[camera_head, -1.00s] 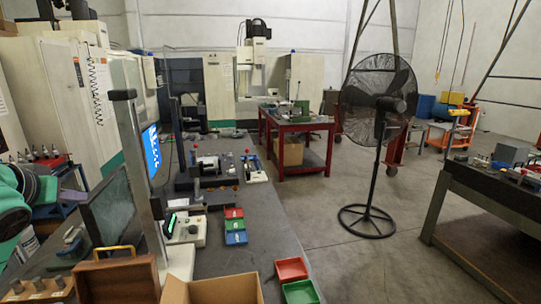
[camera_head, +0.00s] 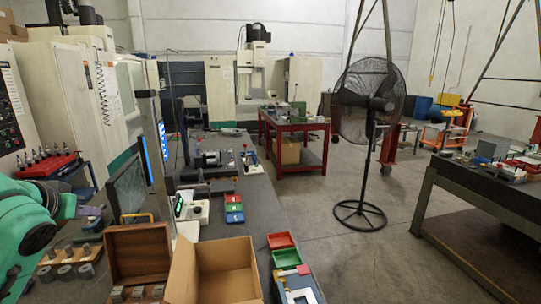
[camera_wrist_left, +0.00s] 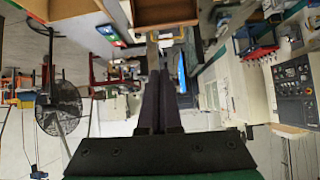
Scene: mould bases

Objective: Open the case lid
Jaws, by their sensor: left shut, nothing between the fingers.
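The wooden case (camera_head: 138,250) is at the lower left of the head view. Its brown lid panel stands upright with a brass handle at the top, and metal pieces show in front of its lower edge. The case's bottom is cut off by the frame. A brown wooden part, seemingly the case, shows at the top of the left wrist view (camera_wrist_left: 165,14). My left gripper (camera_head: 98,212) is left of and above the case, apart from it. In the wrist view its dark fingers (camera_wrist_left: 159,78) are together and empty. My right gripper is not in view.
An open cardboard box (camera_head: 225,262) stands just right of the case. A dark screen and a metal post (camera_head: 163,185) rise behind the case. A wooden rack of metal parts (camera_head: 72,262) sits left of it.

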